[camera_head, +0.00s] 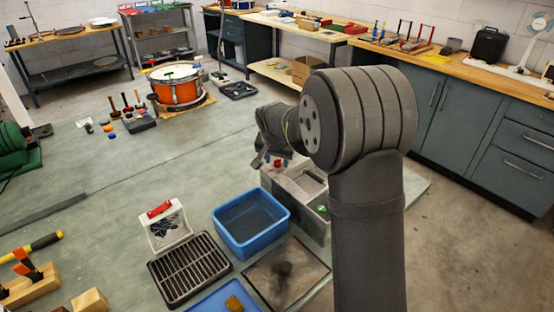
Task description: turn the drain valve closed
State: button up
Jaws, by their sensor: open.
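My gripper (270,158) points down above the back left end of a grey box-like basin (313,222). It is small in view and partly hidden by my own arm; its jaws look open. A small red part (277,163), which may be the drain valve's handle, shows right by the fingertips. I cannot tell whether they touch it, or which way the valve is turned. A small green part (322,208) is on the basin's front right side.
A blue tub (247,252) stands left of the basin, with a black slotted rack (188,268) and a white box with a red handle (165,225) further left. A dark stained square plate (270,285) lies in front. An orange drum (177,95) stands farther back. The bench's middle left is clear.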

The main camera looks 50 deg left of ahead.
grip_shut()
jog(key=shift+n, duration=0.4)
jog(key=n, duration=0.2)
jog(key=n+g+y, duration=0.1)
jog(key=shift+w+d+n, duration=0.15)
jog(key=shift+w+n, duration=0.05)
jog(key=shift+n, duration=0.2)
jog(key=n, duration=0.1)
jog(key=n+g, duration=0.1)
jog(key=n, duration=0.1)
jog(key=n+g, duration=0.1)
jog(key=shift+w+y, duration=0.25)
jog(key=shift+y, duration=0.05)
jog(key=n+g, duration=0.2)
jog(key=n, duration=0.3)
jog(key=shift+w, duration=0.15)
jog(key=shift+w+n+g+h, duration=0.1)
jog(key=shift+n+g+h, duration=0.2)
jog(key=shift+n, duration=0.7)
jog(key=shift+w+n+g+h, duration=0.15)
jog(key=shift+n+g, duration=0.25)
jog(key=shift+n, duration=0.6)
jog(key=shift+s, duration=0.1)
